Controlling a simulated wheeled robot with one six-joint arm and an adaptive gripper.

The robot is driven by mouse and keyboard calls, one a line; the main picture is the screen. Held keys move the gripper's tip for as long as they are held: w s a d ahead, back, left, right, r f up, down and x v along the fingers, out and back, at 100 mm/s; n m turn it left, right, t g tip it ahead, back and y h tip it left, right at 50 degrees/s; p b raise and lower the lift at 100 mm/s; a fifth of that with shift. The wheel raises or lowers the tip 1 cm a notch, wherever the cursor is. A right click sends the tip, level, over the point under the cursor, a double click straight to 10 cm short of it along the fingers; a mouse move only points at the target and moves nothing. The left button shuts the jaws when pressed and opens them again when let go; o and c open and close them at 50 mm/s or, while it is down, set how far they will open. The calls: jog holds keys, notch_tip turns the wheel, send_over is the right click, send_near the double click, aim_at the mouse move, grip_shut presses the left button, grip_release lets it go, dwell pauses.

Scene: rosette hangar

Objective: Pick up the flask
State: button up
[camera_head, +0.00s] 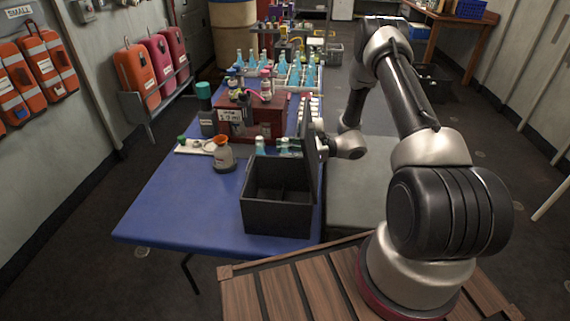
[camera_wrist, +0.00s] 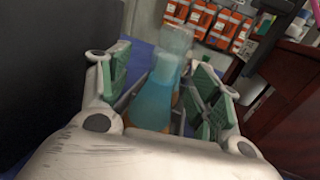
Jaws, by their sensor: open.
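A flask (camera_wrist: 155,95) with blue liquid and a clear neck stands between the fingers of my gripper (camera_wrist: 165,78) in the wrist view. The green-padded fingers are open on either side of it. An orange-brown patch shows low behind the flask. In the head view, blue flasks (camera_head: 261,146) show behind the open black box, partly hidden by it. I cannot tell for sure which one is between my fingers. My gripper's fingers are hidden behind the box's raised lid in the head view.
The open black box (camera_head: 262,213) stands on the blue table (camera_head: 170,215), its lid (camera_head: 309,165) upright beside my wrist. A red-brown chest (camera_head: 266,124) stands behind the flasks. A conical vessel with an orange top (camera_head: 223,158) stands left. The table's front left is clear.

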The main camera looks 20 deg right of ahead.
jog(key=shift+c, duration=0.5)
jog(key=c, duration=1.2)
jog(key=shift+r, duration=0.15)
notch_tip(320, 180, up, 20)
jog(key=shift+f, duration=0.15)
